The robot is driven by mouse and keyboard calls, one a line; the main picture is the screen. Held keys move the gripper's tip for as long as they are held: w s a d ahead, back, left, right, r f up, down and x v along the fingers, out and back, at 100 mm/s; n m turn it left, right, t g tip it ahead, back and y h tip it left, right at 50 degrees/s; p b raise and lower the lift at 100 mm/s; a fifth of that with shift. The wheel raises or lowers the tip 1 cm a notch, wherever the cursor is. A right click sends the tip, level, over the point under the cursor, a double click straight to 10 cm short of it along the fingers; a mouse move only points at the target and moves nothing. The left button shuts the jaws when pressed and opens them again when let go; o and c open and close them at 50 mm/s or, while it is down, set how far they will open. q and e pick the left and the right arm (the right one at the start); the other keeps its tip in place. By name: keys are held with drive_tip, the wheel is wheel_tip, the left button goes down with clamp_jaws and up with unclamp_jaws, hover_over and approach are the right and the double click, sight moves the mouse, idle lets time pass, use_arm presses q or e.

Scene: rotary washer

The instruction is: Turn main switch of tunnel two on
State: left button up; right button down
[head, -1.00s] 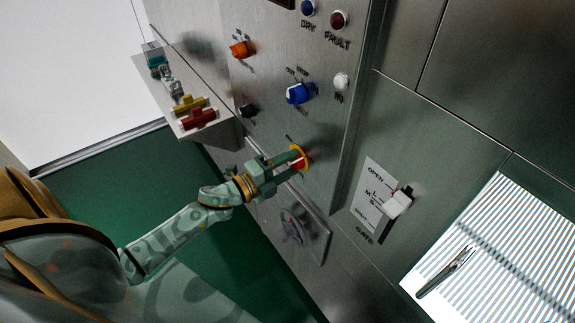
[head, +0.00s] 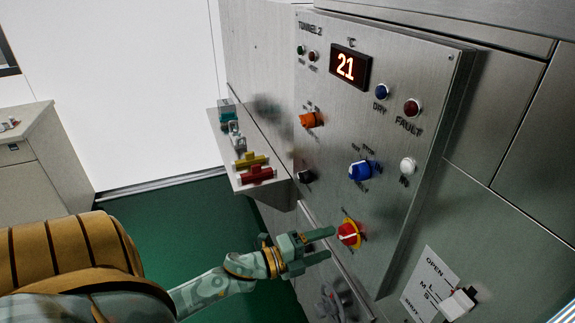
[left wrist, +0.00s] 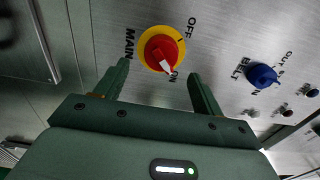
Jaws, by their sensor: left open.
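The main switch (head: 348,234) is a red knob on a yellow disc, low on the steel panel labelled TUNNEL 2. It also shows in the left wrist view (left wrist: 161,52), with the labels MAIN, OFF and ON around it. Its white pointer tip lies right beside the ON label. My left gripper (head: 331,243) is open and empty. Its two fingers stand just in front of the switch, apart from it, one on each side in the left wrist view. My right gripper is not in view.
Above the switch are a blue belt knob (head: 361,170), an orange knob (head: 309,120) and a display (head: 350,66) reading 21. A ledge (head: 281,193) with coloured valve handles juts out at left. A gate lever (head: 458,304) is at lower right.

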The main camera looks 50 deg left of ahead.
use_arm(q)
drive_tip(key=v, duration=1.1)
drive_tip(key=shift+s+b, duration=0.35)
drive_tip(key=shift+b, duration=0.1)
drive_tip(key=shift+a+f, duration=0.1)
drive_tip(key=shift+a, duration=0.05)
